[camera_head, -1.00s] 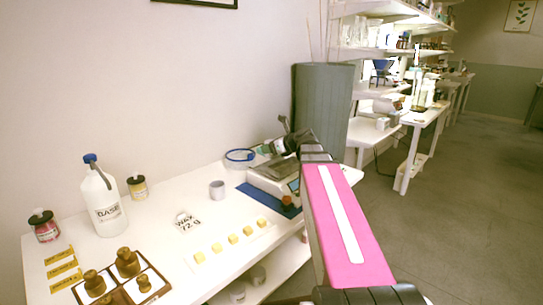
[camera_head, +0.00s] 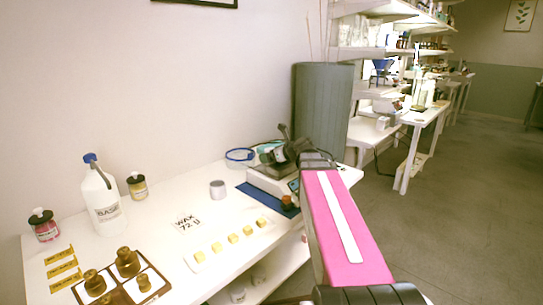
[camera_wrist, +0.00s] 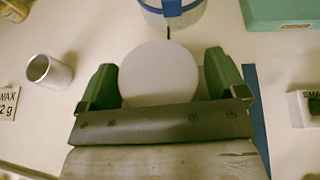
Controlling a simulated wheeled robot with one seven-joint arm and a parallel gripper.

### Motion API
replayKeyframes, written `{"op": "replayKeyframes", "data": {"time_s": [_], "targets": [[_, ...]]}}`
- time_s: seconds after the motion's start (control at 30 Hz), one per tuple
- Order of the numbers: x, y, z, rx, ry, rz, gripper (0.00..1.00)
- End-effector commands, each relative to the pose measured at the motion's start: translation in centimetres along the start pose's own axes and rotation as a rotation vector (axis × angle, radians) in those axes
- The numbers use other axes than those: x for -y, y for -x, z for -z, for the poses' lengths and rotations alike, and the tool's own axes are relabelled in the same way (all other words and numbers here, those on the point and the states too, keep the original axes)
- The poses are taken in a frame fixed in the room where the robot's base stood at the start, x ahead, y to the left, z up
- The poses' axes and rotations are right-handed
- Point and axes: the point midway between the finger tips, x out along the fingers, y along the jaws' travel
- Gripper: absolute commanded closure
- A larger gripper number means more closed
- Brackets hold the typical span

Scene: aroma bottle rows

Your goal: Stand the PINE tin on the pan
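My gripper (camera_wrist: 160,85) has two green fingers. They sit on either side of a pale round tin (camera_wrist: 160,72), seen end-on in the wrist view, and appear shut on it. No lettering on it can be read, so I cannot tell if it is the PINE one. In the head view, my gripper (camera_head: 284,152) is above the scale (camera_head: 272,186) at the table's right end, with a dark shape and pale patch at its tip. The scale's pan is largely hidden behind my gripper, and I see no clear contact with it.
A blue mat (camera_head: 258,196) lies beside the scale. A blue-rimmed vessel (camera_head: 240,155) stands behind, a grey cup (camera_head: 217,190) to the left.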

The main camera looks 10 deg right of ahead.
Motion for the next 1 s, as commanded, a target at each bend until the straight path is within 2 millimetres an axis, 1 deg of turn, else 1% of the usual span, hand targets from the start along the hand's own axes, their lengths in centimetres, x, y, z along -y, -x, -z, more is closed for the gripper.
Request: {"op": "replayKeyframes", "data": {"time_s": [0.17, 0.27, 0.6, 0.7, 0.83, 1.0], "targets": [[0.0, 0.2, -0.3, 0.0, 0.001, 0.0, 0.1], [-0.1, 1.4, -0.2, 0.0, 0.0, 0.001, 0.1], [-0.1, 8.2, -0.1, 0.0, 0.0, 0.002, 0.1], [-0.1, 9.8, -0.2, 0.001, 0.001, 0.002, 0.1], [0.0, 11.2, -0.2, 0.0, 0.0, 0.002, 0.1], [0.0, 12.1, -0.2, 0.0, 0.0, -0.001, 0.1]]}}
